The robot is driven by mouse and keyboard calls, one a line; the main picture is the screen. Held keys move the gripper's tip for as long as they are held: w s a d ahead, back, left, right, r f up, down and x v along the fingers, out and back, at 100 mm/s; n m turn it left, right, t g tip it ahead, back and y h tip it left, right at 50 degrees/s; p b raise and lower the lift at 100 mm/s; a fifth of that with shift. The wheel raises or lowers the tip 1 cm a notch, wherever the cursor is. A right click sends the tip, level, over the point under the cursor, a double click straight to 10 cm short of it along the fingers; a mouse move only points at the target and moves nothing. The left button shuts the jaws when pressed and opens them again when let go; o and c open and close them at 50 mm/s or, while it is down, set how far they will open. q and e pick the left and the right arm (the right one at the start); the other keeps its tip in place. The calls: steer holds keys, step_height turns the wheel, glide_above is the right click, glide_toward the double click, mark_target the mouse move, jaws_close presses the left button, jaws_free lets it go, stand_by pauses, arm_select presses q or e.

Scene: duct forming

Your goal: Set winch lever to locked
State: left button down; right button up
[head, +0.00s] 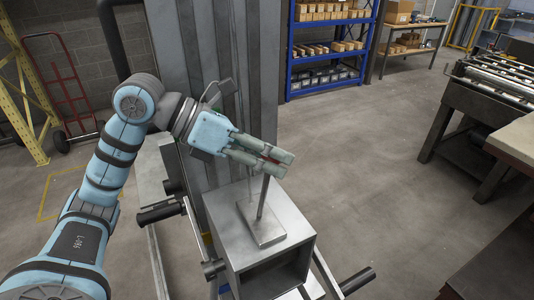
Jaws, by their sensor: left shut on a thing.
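My left gripper (264,158) reaches in from the left and is shut on the top end of the winch lever (263,198). The lever is a thin, dark upright rod, tilted slightly, and a bit of red shows between the fingers. Its foot stands on a flat metal plate (268,236) on top of a grey box-shaped housing (258,258). The fingers hide the lever's top. No marking of the locked position is readable. My right gripper is not in view.
A tall grey metal column (220,60) stands right behind the lever. Dark-ended bars (355,281) stick out low around the housing. A blue shelf (325,50) stands at the back, a roller bench (490,85) at the right. The floor between is clear.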

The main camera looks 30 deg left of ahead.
arm_select(q)
steer(key=c, duration=1.4)
jaws_free()
steer(key=shift+w, duration=0.1)
steer(key=shift+o, duration=0.8)
steer(key=shift+w+f, duration=0.1)
steer(key=shift+w, duration=0.05)
steer(key=v, duration=0.7)
steer(key=shift+a, duration=0.1)
steer(key=shift+r, duration=0.2)
